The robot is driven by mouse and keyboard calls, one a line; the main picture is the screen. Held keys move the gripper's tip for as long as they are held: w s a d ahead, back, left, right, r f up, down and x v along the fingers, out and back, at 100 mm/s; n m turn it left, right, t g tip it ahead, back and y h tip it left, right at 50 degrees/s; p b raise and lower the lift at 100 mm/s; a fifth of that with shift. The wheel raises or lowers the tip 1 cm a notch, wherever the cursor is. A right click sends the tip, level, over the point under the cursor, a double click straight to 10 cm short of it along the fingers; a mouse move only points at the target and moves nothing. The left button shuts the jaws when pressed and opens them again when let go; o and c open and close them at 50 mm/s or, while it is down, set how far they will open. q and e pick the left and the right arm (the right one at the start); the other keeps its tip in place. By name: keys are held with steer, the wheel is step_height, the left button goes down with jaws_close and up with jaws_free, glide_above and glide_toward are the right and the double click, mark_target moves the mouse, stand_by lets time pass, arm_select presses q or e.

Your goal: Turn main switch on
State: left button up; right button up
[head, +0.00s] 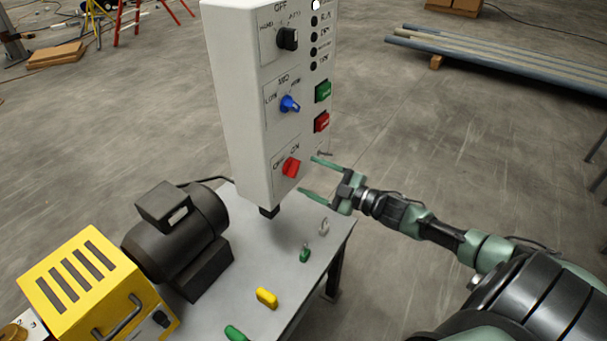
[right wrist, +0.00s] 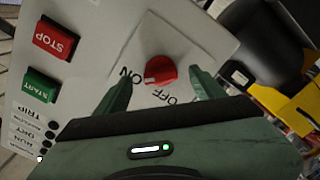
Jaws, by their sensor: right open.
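The main switch is a red knob (head: 291,167) low on the front of the white control box (head: 235,110), with OFF and ON labels beside it. In the right wrist view the red knob (right wrist: 160,70) sits between my two fingers, with a gap on each side. A small pale mark on it faces down-left, on the side nearer the ON label; its exact setting is hard to tell. My right gripper (head: 308,175) is open and empty, its fingertips close to the box front. My left gripper is not in view.
Above the red knob are a blue knob (head: 289,104), a black knob (head: 287,39), and green (head: 322,91) and red (head: 321,122) buttons. A motor (head: 178,225) and a yellow unit (head: 85,280) stand left. Small colored pieces lie on the grey table (head: 235,285).

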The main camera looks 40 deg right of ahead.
steer(key=shift+v, duration=1.9)
steer(key=s+d+f+m+g+h, duration=0.1)
steer(key=s+d+f+m+h, duration=0.15)
steer(key=f, duration=0.65)
steer(key=s+d+f+m+g+h, duration=0.1)
steer(key=s+d+f+m+h, duration=0.15)
steer(key=f, duration=0.75)
steer(key=s+a+f+m+g+h, duration=0.1)
steer(key=s+f+m+g, duration=0.1)
steer(key=s+f, duration=0.45)
steer(key=s+a+f+m+g+h, duration=0.1)
steer(key=s+a+f+g, duration=0.2)
steer(key=f, duration=0.7)
steer(key=s+a+f+m+g, duration=0.1)
steer(key=s+a+f+g, duration=0.2)
steer(key=s+a+f, duration=0.3)
steer(key=s+a+f+m+g, duration=0.1)
steer(key=s+a+f, duration=0.4)
steer(key=s, duration=0.9)
steer(key=s+a+f+g, duration=0.4)
steer(key=s+a+f, duration=0.2)
steer(key=s, duration=0.5)
steer(key=shift+a+f+m+g, duration=0.3)
steer(key=shift+a+f+m, duration=0.1)
steer(key=shift+a, duration=0.4)
steer(key=shift+w+r, duration=0.1)
